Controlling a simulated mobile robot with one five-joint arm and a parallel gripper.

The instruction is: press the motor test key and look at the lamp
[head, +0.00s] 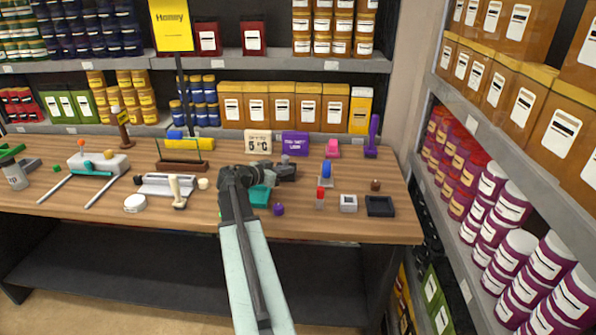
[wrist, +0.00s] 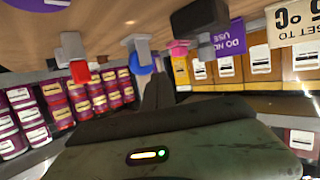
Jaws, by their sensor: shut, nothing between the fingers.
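My gripper (head: 288,171) reaches over the middle of the bench in the head view. In the wrist view, its dark fingers (wrist: 157,90) are together and empty. A blue-topped piece (head: 325,171) stands just right of the gripper; its blue part (wrist: 143,65) shows close to the fingertips in the wrist view. Contact between them cannot be told. A red-topped piece (head: 320,194) stands nearer the front edge, and its red part (wrist: 80,72) also shows in the wrist view. No readable label marks the motor test key or the lamp, so I cannot tell which pieces they are.
A grey box (head: 348,203) and black tray (head: 380,207) sit at the bench's front right. A "5°C" sign (head: 257,141), purple sign (head: 295,143) and pink piece (head: 332,148) stand behind. A white device (head: 98,163) stands left. Stocked shelves line the back and right.

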